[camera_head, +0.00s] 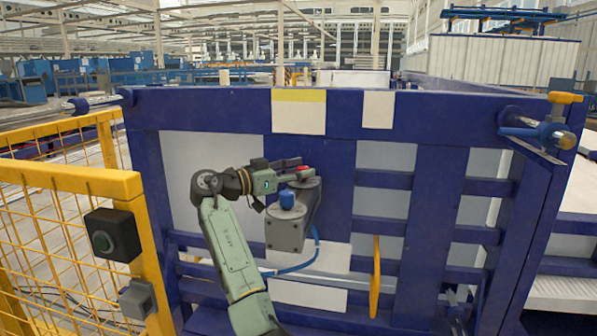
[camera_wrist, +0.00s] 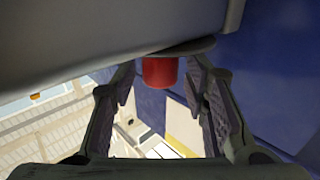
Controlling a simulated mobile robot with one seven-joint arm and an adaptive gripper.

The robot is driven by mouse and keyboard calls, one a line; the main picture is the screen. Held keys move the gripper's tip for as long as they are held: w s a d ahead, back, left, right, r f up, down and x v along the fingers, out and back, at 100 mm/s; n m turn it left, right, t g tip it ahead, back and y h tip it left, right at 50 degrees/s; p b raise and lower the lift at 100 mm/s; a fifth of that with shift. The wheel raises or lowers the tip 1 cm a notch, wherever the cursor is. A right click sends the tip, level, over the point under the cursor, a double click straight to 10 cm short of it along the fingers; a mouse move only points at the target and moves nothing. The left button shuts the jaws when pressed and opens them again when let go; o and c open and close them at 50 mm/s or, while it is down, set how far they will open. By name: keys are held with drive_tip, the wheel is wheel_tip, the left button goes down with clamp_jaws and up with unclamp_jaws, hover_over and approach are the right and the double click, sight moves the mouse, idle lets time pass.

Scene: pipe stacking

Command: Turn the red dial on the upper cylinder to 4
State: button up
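The red dial (camera_head: 304,169) sits on top of a grey cylinder-like housing (camera_head: 314,196) fixed to the blue frame. In the wrist view the red dial (camera_wrist: 160,72) is between my two fingers, with a gap on each side. My gripper (camera_head: 297,167) comes in from the left and is open around the dial, apparently not touching it. A blue dial (camera_head: 287,199) tops the nearer grey box-shaped housing (camera_head: 287,233), below and in front of the red one. No number on the red dial is readable.
The blue frame wall (camera_head: 340,190) stands close behind the dials. A yellow mesh fence (camera_head: 70,215) with a black button box (camera_head: 112,234) is at the left.

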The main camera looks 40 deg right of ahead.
drive_tip(key=shift+a, duration=0.1)
drive_tip(key=a, duration=0.8)
drive_tip(key=w+a, duration=0.1)
drive_tip(key=a, duration=0.3)
drive_tip(key=shift+d+f, duration=0.1)
